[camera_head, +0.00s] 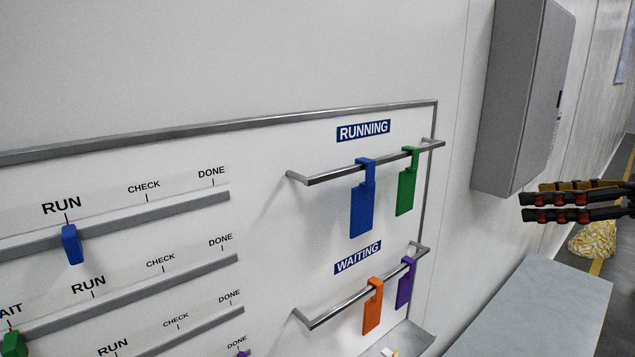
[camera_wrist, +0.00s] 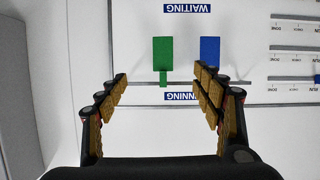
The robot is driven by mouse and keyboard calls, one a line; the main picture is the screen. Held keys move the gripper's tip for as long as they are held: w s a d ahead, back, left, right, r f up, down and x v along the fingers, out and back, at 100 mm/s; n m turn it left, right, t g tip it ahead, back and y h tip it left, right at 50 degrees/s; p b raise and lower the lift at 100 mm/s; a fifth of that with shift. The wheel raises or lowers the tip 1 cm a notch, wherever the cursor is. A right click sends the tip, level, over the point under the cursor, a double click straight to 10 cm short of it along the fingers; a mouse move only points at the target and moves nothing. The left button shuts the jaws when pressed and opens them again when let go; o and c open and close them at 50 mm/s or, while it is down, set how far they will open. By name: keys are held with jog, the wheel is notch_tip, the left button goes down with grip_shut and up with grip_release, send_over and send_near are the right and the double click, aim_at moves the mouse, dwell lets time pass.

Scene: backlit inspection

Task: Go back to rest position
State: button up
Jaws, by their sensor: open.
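My gripper (camera_head: 527,199) is at the right side of the head view, in front of the wall and to the right of the board, with nothing in it. In the wrist view my gripper (camera_wrist: 160,78) has its fingers wide apart, facing the board from a distance. A blue tag (camera_head: 362,203) and a green tag (camera_head: 407,184) hang on the RUNNING rail (camera_head: 333,174). They also show upside down in the wrist view, the green tag (camera_wrist: 162,52) between the fingertips in the picture and the blue tag (camera_wrist: 210,50) to its right.
An orange tag (camera_head: 372,308) and a purple tag (camera_head: 406,285) hang on the WAITING rail (camera_head: 325,316). Sliders sit on the left tracks, one blue (camera_head: 71,245). A grey cabinet (camera_head: 520,95) is on the wall near my gripper. A grey table (camera_head: 540,305) stands below.

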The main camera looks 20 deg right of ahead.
jog(key=w+a+t+h+b, duration=0.1)
jog(key=w+a+t+b, duration=0.2)
jog(key=w, duration=0.4)
jog(key=w+a+t+h+b, duration=0.2)
jog(key=w+t+b, duration=0.15)
jog(key=w, duration=0.25)
notch_tip(320, 180, down, 8)
jog(key=w+a+m+h+b, duration=0.25)
jog(key=m+h+b, duration=0.25)
jog(key=h+b, duration=0.35)
jog(key=s+a+f+m+g+y+b, duration=0.1)
jog(key=s+a+f+m+g+b, duration=0.2)
jog(key=f, duration=1.3)
jog(key=s+a+f+g+b, duration=0.3)
jog(key=a+f+g+b, duration=0.25)
jog(key=f, duration=1.05)
jog(key=s+a+f+n+g+y+b, duration=0.1)
jog(key=s+a+f+b, duration=0.1)
jog(key=s+a+f, duration=0.2)
jog(key=s+a+f+n+g+y+b, duration=0.1)
jog(key=s+a+f, duration=0.4)
jog(key=f, duration=0.6)
jog(key=s+a+f+n+g+y+b, duration=0.1)
jog(key=s+a+f+g+y+b, duration=0.2)
jog(key=a+f, duration=0.3)
notch_tip(320, 180, down, 2)
jog(key=shift+s+a+f, duration=0.15)
jog(key=shift+s+a, duration=0.15)
jog(key=shift+s, duration=0.5)
